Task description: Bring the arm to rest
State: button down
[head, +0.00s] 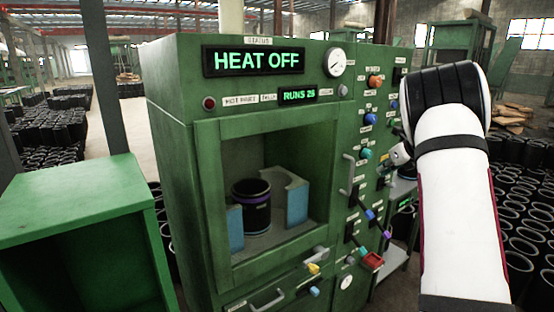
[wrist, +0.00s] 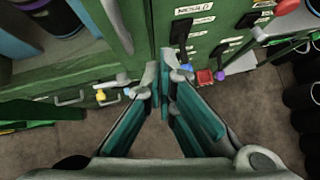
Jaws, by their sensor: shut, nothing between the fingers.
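My gripper (wrist: 168,75) shows in the wrist view with its teal-padded fingers drawn together at the tips and nothing between them. It is in front of the green machine's lower front, near the panel of switches and knobs; I cannot tell whether it touches anything. In the head view my white and black arm rises at the right and hides part of what is behind it. The green machine (head: 166,150) has a "HEAT OFF" display (head: 254,61). A black sleeve with a purple band (head: 251,204) stands upright in its open chamber, between blue blocks.
A control panel (head: 366,120) with coloured knobs and handles is close to my arm. A yellow-tipped lever (head: 314,268) sticks out below the chamber. A green open-fronted box (head: 75,195) stands at the left. Many black sleeves (head: 520,225) cover the floor at the right.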

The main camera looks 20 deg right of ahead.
jog(key=shift+r, duration=0.1)
jog(key=s+a+r+m+t+h, duration=0.1)
jog(key=a+r+m+t+h, duration=0.15)
jog(key=a+r+m, duration=0.5)
jog(key=a+r+m+t+h, duration=0.25)
jog(key=r+m, duration=0.55)
jog(key=r, duration=0.6)
jog(key=s+a+m+g+h, duration=0.2)
jog(key=s+a+m, duration=0.5)
jog(key=s+m, duration=0.15)
jog(key=s+a+f+m+g+y, duration=0.3)
jog(key=s+a+f+m, duration=0.3)
jog(key=s+a, duration=0.6)
jog(key=s+a+f+m+g+y, duration=0.3)
jog(key=s+a+f+m, duration=0.3)
jog(key=s+a+f, duration=0.3)
jog(key=s+a, duration=0.4)
jog(key=s, duration=0.2)
jog(key=shift+s+a+g+y, duration=0.3)
jog(key=shift+s+g+y, duration=0.05)
jog(key=shift+g+y, duration=0.05)
